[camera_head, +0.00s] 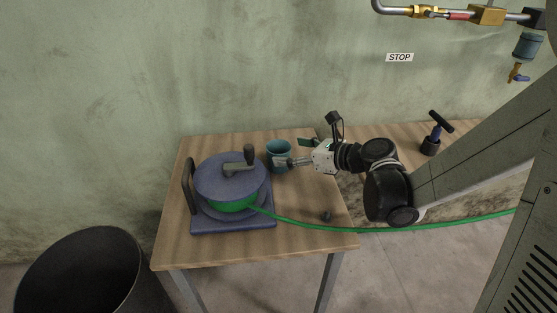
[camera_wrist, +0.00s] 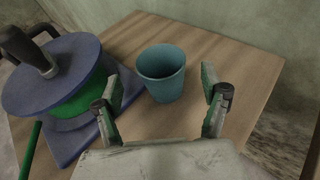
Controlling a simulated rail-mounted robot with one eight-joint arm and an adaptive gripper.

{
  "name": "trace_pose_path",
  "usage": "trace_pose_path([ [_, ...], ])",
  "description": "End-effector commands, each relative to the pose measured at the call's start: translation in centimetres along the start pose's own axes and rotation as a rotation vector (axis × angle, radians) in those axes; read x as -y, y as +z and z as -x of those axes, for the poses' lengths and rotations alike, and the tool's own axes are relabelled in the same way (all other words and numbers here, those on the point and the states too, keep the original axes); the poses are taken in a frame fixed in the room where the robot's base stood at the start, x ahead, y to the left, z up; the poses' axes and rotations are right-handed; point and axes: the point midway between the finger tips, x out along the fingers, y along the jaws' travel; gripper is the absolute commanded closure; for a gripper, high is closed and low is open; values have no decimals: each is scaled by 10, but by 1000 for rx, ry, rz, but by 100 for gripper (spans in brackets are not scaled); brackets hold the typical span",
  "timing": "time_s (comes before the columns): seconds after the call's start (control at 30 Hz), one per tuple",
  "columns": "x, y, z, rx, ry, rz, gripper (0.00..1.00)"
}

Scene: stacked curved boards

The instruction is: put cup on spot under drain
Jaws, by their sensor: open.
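A teal cup (camera_head: 278,150) stands upright on the wooden table, behind and right of the hose reel. In the wrist view the cup (camera_wrist: 161,73) lies ahead of my gripper, roughly midway between the lines of its fingers. My gripper (camera_head: 284,162) is open, just right of and in front of the cup. In the wrist view its two fingers (camera_wrist: 163,100) are spread wide; contact with the cup cannot be told. A drain unit with a brass tap (camera_head: 517,73) hangs on pipes at the upper right. The spot under it is hidden behind my arm and the column.
A blue reel (camera_head: 231,180) with green hose stands left of the cup; its hose (camera_head: 390,230) runs right. A second table (camera_head: 383,134) holds a black-handled tool (camera_head: 435,135). A black bin (camera_head: 80,275) stands at lower left. The table's front right is mostly clear.

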Motion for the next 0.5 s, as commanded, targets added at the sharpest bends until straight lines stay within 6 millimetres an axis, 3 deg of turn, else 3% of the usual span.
trace_pose_path([
  [0.4, 1, 0, -48, -1, 1, 1, 24],
  [0.5, 1, 1, -51, 0, -1, 0, 24],
])
